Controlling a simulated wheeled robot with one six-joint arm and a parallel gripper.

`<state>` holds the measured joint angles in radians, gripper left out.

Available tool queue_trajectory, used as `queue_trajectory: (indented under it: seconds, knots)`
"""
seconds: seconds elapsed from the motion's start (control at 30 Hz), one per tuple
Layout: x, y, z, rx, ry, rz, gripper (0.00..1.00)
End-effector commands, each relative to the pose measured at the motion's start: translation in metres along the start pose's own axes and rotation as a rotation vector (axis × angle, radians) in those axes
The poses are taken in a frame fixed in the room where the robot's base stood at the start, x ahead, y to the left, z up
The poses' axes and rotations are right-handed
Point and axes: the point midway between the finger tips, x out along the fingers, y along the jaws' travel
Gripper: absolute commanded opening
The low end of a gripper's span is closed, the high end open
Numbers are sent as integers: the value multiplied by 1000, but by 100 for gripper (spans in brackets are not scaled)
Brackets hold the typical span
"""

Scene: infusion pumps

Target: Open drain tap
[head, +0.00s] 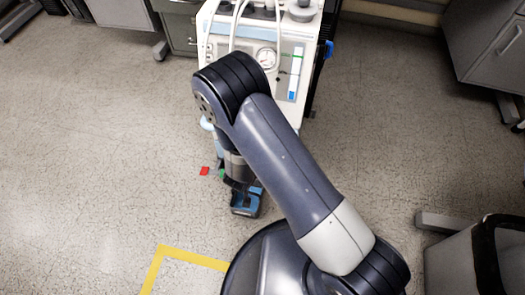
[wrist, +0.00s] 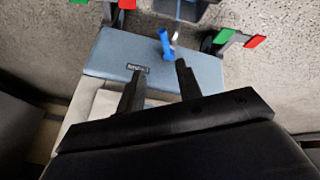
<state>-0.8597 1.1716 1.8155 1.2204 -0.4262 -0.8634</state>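A small blue tap lever (wrist: 166,45) shows in the wrist view, just beyond my fingertips, with a short pale metallic piece beside it. It stands in front of a light blue panel (wrist: 205,72) bearing a dark label. My gripper (wrist: 160,67) has its two dark fingers apart with nothing held between them. The lever lies ahead of the gap, nearer the right finger, and appears apart from both fingers. In the head view the machine (head: 290,50) with a round gauge stands behind my arm. The arm hides its lower part, and the tap cannot be made out there.
Red and green tabs (wrist: 255,42) stick out right of the panel, with others at the upper left. Grey cabinets (head: 480,50) stand at the right. The speckled floor (head: 90,150) at the left is clear.

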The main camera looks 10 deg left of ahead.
Motion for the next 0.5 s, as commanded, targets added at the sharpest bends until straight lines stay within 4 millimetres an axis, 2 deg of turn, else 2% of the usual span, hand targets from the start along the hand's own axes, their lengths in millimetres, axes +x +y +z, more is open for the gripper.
queue_trajectory:
  seconds: [0.03,0.17,0.27,0.5]
  knots:
    - [-11,-4,1,10,-18,-25,34]
    - [-14,-11,5,28,-42,-54,34]
    - [-3,-12,8,29,-45,-55,34]
    - [42,-15,10,29,-43,-54,34]
